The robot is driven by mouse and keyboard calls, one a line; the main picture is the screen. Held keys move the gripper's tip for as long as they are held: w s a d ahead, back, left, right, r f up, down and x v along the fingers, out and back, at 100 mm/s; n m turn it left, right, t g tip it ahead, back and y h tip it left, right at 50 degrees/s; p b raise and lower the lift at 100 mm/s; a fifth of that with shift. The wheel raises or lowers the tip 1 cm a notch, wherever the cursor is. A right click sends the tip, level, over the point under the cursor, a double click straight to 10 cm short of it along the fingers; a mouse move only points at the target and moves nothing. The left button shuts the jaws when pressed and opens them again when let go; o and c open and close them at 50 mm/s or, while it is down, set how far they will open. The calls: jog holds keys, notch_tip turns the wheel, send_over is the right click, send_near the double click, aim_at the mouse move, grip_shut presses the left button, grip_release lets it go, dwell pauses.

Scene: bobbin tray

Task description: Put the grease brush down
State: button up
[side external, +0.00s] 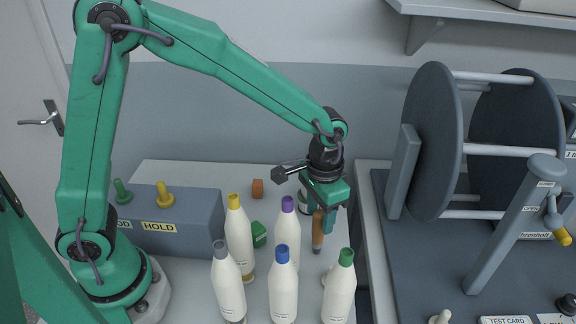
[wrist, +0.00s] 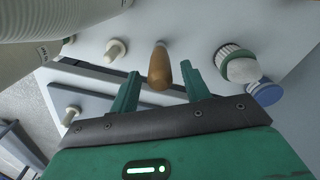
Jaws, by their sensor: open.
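The grease brush, as I take it, is the thing with the brown wooden handle (side external: 318,232). It stands about upright by the right edge of the pale bench, behind the green-capped bottle. My gripper (side external: 327,222) points down right at it. In the wrist view the brown handle (wrist: 160,68) lies between the two green fingers of my gripper (wrist: 160,86), with a gap on both sides. The fingers are open and not closed on it. The brush's lower end is hard to make out, and I cannot tell how it is supported.
Several white bottles stand close by, with yellow (side external: 238,235), purple (side external: 287,235), grey (side external: 228,285), blue (side external: 283,290) and green (side external: 339,290) caps. A grey HOLD box (side external: 170,222) is at left. A large dark reel (side external: 430,140) stands on the right-hand bench, beyond a gap.

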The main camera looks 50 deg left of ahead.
notch_tip(320, 180, up, 7)
jog(key=shift+r, duration=0.2)
jog(key=shift+a, duration=0.1)
dwell(0.6)
jog(key=shift+s+a+r, duration=0.2)
jog(key=shift+a+r, duration=0.2)
jog(key=shift+r, duration=0.05)
jog(key=s+a+r+n+t, duration=0.1)
jog(key=s+a+r+t, duration=0.1)
jog(key=s+a, duration=0.5)
jog(key=s+a+r+n+t, duration=0.2)
jog(key=s+a+r+t, duration=0.1)
jog(key=s+a, duration=0.4)
jog(key=shift+s+a+r+t, duration=0.3)
jog(key=shift+s+r, duration=0.4)
jog(key=shift+r, duration=0.05)
dwell(0.3)
